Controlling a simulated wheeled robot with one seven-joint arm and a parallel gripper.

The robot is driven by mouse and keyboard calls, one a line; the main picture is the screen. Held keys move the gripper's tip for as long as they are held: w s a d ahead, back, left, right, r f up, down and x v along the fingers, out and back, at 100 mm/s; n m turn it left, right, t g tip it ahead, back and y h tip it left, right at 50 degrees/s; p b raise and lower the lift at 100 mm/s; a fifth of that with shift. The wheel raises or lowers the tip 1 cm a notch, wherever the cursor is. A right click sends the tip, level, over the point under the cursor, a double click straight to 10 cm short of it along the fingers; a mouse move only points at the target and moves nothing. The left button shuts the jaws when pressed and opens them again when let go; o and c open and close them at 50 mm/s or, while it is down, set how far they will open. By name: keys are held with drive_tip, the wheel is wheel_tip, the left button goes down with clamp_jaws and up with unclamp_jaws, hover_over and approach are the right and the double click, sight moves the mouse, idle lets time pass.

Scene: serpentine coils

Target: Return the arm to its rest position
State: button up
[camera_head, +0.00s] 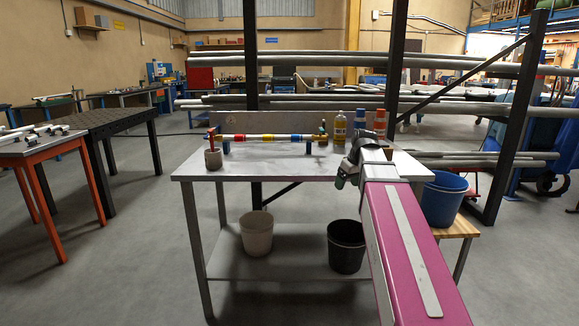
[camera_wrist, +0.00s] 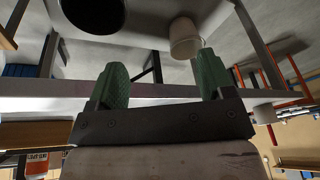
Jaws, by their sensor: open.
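My pink and grey arm (camera_head: 408,245) reaches in from the lower right toward the right part of the metal worktable (camera_head: 240,172). My gripper (camera_head: 345,176) is at the arm's far end, by the table's front right edge. In the wrist view, the two green fingers of my gripper (camera_wrist: 160,82) stand wide apart with nothing between them. That view looks upside down, and the table's edge (camera_wrist: 155,88) crosses behind the fingers. In the head view my arm hides part of the table's right side.
A white bucket (camera_head: 257,235) and a black bucket (camera_head: 346,247) stand on the lower shelf. A blue bucket (camera_head: 442,199) is at the right.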

drive_tip(key=s+f+m, duration=0.2)
drive_tip(key=s+f, duration=0.3)
drive_tip(key=f, duration=0.5)
drive_tip(key=s+a+f+m+g+h, duration=0.1)
drive_tip(key=s+f+m, duration=0.1)
drive_tip(key=s+f, duration=0.4)
drive_tip(key=s+a+f+m+g+h, duration=0.1)
drive_tip(key=s+f, duration=0.5)
drive_tip(key=f, duration=1)
drive_tip(key=shift+a+f+m, duration=0.15)
drive_tip(key=shift+f+m, duration=0.05)
drive_tip(key=shift+m, duration=0.5)
